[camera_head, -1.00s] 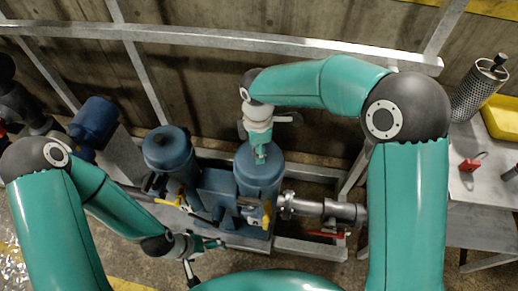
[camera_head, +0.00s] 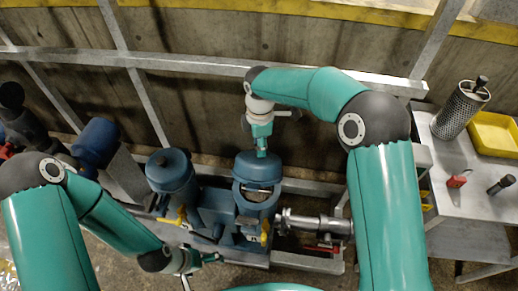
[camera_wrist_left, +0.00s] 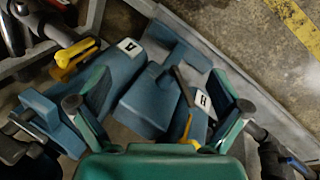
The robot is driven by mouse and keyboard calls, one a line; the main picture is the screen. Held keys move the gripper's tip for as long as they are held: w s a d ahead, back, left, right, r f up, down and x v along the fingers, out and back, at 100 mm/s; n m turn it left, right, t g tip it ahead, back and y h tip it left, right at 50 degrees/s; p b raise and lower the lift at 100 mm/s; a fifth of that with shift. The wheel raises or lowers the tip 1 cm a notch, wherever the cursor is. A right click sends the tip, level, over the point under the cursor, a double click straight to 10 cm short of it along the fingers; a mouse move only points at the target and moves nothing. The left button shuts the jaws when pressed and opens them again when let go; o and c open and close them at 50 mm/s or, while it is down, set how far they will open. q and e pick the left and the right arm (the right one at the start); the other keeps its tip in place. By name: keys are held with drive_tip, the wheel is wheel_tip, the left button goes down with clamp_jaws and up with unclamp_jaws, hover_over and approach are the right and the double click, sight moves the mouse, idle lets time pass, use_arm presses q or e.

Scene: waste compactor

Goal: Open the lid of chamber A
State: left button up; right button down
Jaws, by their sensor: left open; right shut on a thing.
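Chamber A (camera_head: 249,212) is the right blue cylinder of the compactor; its white A label (camera_wrist_left: 130,46) shows in the left wrist view. Its domed blue lid (camera_head: 258,167) is raised and tilted up at the back, showing a pale rim and the opening below. My right gripper (camera_head: 262,152) is shut at the top of this lid; the part it grips is hidden. My left gripper (camera_head: 205,261) is open and empty in front of the machine. In the left wrist view its spread fingers (camera_wrist_left: 160,105) have the machine between and beyond them.
The left chamber (camera_head: 172,178) has its lid down. Yellow handles (camera_head: 265,232) sit on the chamber fronts. A pipe with a red lever (camera_head: 322,249) extends right. Metal rails run behind. A side table (camera_head: 455,205) holds a mesh cylinder (camera_head: 459,110) and a yellow tray (camera_head: 494,133).

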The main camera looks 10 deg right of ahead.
use_arm(q)
drive_tip(key=shift+s+r, duration=0.1)
drive_tip(key=shift+r, duration=0.15)
idle(0.3)
